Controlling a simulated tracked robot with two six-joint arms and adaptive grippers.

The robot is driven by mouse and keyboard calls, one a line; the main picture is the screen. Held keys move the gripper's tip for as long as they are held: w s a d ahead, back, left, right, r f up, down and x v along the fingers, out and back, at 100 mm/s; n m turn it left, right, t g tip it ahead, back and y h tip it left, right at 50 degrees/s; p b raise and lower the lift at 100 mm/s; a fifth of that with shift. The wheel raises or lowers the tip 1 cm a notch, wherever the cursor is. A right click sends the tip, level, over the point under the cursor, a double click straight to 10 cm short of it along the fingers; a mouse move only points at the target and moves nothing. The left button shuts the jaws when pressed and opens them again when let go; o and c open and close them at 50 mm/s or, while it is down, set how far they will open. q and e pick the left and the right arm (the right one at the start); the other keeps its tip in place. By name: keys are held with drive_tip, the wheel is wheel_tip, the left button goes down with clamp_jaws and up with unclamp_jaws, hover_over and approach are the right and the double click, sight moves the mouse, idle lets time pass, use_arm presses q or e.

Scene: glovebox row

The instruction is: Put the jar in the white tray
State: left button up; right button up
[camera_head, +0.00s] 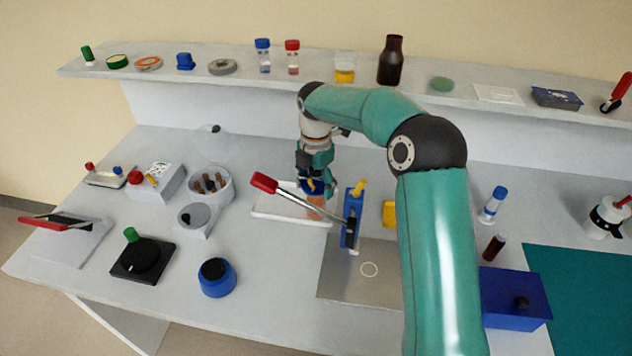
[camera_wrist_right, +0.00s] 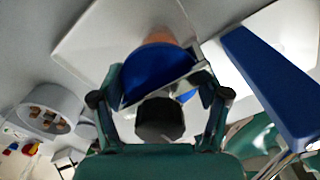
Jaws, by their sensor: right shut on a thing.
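The jar (camera_head: 316,205) has an orange-brown body and a blue lid. My right gripper (camera_head: 315,183) points down and is shut on the jar, near its lid. The jar is over the right part of the white tray (camera_head: 268,208); I cannot tell whether it touches the tray floor. In the right wrist view the jar's blue lid (camera_wrist_right: 160,72) is between the fingers of my right gripper (camera_wrist_right: 160,82), with the white tray (camera_wrist_right: 92,42) beyond. Part of the jar is hidden by the gripper. My left gripper is not in view.
A blue upright stand with a red-handled lever (camera_head: 264,183) is close to the right of the tray, the lever crossing in front of it. A round container (camera_head: 211,198) with brown pieces stands to the left. A blue pot (camera_head: 217,284) stands nearer the front. A shelf (camera_head: 220,57) runs behind.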

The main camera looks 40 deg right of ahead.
drive_tip(key=o, duration=1.5)
wheel_tip(320, 180, up, 12)
drive_tip(key=shift+r+p, duration=0.1)
drive_tip(key=shift+p, duration=0.3)
